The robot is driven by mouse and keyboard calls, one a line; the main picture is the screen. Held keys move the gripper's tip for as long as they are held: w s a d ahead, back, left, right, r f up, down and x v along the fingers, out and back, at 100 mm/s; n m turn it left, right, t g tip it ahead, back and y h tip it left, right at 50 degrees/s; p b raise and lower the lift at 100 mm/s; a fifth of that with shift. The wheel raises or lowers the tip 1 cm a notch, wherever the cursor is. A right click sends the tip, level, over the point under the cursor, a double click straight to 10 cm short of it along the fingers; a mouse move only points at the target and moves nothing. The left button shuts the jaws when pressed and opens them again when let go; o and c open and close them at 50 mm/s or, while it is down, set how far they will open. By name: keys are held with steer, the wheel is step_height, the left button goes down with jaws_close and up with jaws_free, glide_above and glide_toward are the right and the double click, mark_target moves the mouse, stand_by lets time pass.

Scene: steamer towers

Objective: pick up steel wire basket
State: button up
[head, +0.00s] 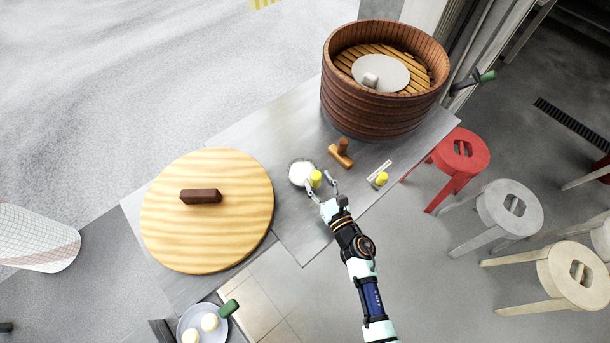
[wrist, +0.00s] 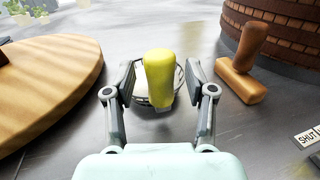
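The steel wire basket (head: 299,170) is a small round wire piece on the metal table, with something white in its bowl. Its yellow handle (head: 316,178) points toward my gripper (head: 321,185). In the wrist view the yellow handle (wrist: 159,72) stands between the two fingers of my gripper (wrist: 161,84), with a gap on either side. The fingers are open and do not appear to touch it. The basket's rim shows behind the handle, which partly hides the bowl.
A large round wooden lid (head: 230,225) lies at left. A wooden steamer (head: 372,118) stands at the back right. A brown wooden tool (head: 340,155) lies right of the basket. Another yellow-handled item (head: 381,179) lies by a small sign (wrist: 308,135). A plate with white balls (head: 185,318) is at the bottom.

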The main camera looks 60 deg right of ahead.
jaws_close()
steer(key=shift+r, duration=0.15)
step_height(320, 180, up, 20)
steer(key=p, duration=1.5)
steer(key=shift+c, duration=2.1)
jaws_free()
jaws_close()
